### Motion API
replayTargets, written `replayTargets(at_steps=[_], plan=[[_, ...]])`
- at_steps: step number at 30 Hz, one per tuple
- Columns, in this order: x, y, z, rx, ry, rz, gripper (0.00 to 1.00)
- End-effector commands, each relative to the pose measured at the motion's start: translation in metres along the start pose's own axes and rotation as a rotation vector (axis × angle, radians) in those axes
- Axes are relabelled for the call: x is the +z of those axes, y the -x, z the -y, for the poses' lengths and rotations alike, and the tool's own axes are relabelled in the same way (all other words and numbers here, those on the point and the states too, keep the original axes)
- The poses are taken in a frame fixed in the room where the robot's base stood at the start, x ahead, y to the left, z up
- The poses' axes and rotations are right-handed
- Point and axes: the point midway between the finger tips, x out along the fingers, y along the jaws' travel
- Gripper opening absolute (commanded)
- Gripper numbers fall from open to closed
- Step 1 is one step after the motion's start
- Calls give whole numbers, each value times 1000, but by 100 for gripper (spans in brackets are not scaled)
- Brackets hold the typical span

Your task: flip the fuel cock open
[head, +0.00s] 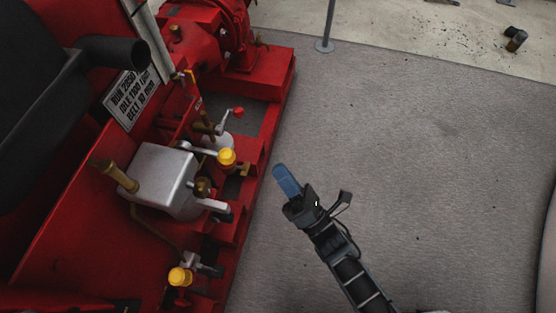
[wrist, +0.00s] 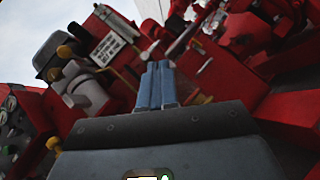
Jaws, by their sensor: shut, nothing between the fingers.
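My gripper (head: 281,172) is shut and empty, its blue fingers pressed together. It hangs over the grey floor just right of the red pumpset frame, apart from it. The blue fingertips also show in the wrist view (wrist: 159,66), pointing toward the red machine. On the pumpset are a yellow knob on a fitting (head: 227,157), a second yellow knob (head: 180,276) lower down, and a crank lever with a red tip (head: 238,112). A grey metal tank (head: 160,178) with a brass neck stands left of these. I cannot tell for sure which fitting is the fuel cock.
The red frame rail (head: 262,140) runs along the machine's right side. A black pipe (head: 115,50) and a lettered plate (head: 130,97) sit at upper left. The floor (head: 430,170) to the right is clear. A grey post (head: 326,35) stands behind.

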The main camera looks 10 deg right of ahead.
Motion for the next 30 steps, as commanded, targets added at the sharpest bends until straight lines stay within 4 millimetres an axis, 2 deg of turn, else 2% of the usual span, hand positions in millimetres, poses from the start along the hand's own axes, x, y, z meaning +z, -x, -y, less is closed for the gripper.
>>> replayTargets(at_steps=[9,16,22,30], plan=[[0,-64,-1,4,-1,2,0],[0,-101,0,2,-1,1,0],[0,-118,0,0,-1,0,0],[0,-121,0,0,-1,1,0]])
